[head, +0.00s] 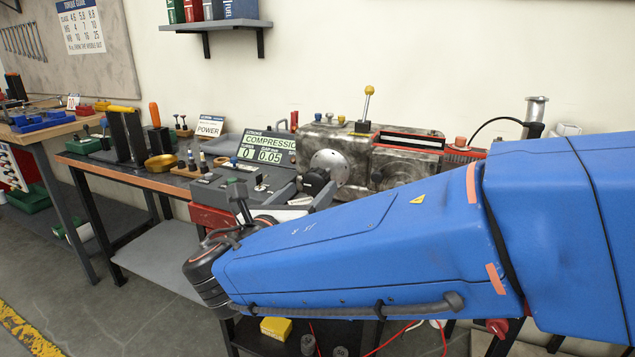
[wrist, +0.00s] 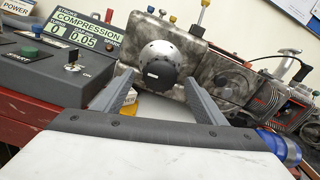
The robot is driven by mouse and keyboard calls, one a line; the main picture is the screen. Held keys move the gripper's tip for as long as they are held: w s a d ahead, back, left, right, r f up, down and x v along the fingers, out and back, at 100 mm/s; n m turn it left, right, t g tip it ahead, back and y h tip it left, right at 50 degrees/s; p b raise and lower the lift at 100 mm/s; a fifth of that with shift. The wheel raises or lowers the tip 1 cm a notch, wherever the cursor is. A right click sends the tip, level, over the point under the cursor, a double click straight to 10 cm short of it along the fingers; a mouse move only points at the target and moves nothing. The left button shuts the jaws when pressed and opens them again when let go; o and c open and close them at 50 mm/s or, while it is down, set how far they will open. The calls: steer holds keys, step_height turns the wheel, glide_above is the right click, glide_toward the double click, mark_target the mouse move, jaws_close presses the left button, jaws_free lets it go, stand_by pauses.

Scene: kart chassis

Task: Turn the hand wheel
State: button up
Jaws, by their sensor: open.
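The likely hand wheel is a round silver disc with a black hub (wrist: 160,64), on the front of a worn grey metal engine block. In the head view the silver disc (head: 329,167) shows behind the console, with a black part in front of its lower left. My gripper (wrist: 160,80) is open in the wrist view. Its two grey fingers point at the wheel, one to the lower left of the hub and one to the lower right. Nothing is held between them. I cannot tell whether the fingertips touch the disc.
A grey console (wrist: 62,70) with a COMPRESSION display reading 0 and 0:05 stands left of the wheel. A yellow-knobbed lever (head: 367,104) rises from the block. A yellow round object (wrist: 128,108) lies below the wheel. Tools and a brass bowl (head: 161,163) stand on the bench's left.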

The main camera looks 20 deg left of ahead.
mark_target(313, 186)
steer(key=shift+w+d, duration=0.2)
steer(key=shift+w, duration=2.5)
steer(key=c, duration=1)
